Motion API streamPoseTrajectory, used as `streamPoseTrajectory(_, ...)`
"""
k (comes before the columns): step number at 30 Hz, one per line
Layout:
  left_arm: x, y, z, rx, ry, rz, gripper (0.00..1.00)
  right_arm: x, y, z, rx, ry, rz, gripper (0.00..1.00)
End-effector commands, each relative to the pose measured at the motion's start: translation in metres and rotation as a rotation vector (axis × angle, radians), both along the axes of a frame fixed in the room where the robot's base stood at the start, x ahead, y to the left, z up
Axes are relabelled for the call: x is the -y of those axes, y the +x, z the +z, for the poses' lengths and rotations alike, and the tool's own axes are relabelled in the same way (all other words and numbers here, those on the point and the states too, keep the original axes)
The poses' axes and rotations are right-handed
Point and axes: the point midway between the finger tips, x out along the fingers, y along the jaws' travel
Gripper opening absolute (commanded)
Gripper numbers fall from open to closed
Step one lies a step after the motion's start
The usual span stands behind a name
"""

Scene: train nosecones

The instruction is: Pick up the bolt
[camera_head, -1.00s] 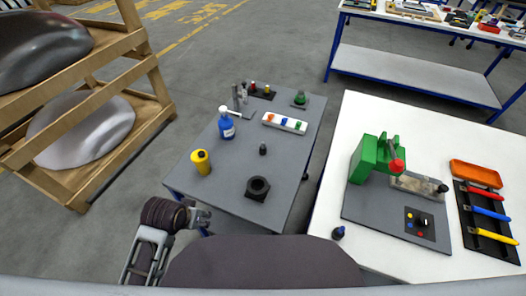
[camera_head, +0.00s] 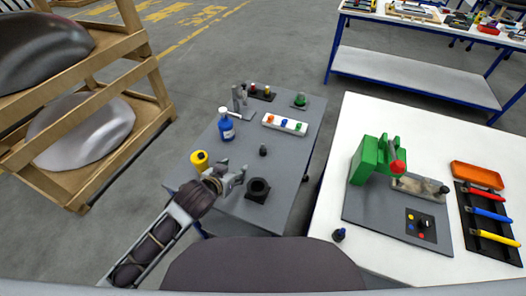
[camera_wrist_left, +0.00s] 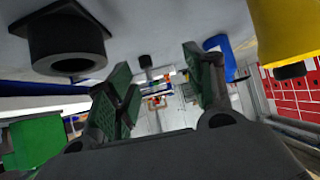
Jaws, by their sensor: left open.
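A small dark upright piece, which looks like the bolt (camera_head: 263,150), stands near the middle of the grey table. In the left wrist view, which looks upside down, the bolt (camera_wrist_left: 146,64) shows small beyond and between my fingers. My left gripper (camera_head: 238,178) is open and empty. It is over the near left part of the table, short of the bolt and apart from it. It also shows in the left wrist view (camera_wrist_left: 158,80), with its green-padded fingers spread. My right gripper is in no view.
A black ring-shaped part (camera_head: 257,189) stands just right of my left gripper. A white tray (camera_head: 285,125) lies behind the bolt.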

Motion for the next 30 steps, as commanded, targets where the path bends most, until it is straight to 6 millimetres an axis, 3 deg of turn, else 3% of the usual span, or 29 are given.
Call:
streamPoseTrajectory(12, 0.032, 0.029, 0.009, 0.164, -0.086, -0.153, 0.53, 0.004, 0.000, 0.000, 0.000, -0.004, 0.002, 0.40)
streamPoseTrajectory(21, 0.037, 0.034, 0.008, 0.193, -0.118, -0.201, 0.53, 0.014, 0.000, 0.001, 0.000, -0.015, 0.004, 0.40)
streamPoseTrajectory(30, 0.037, 0.034, 0.008, 0.192, -0.119, -0.201, 0.53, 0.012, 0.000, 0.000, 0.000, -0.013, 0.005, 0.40)
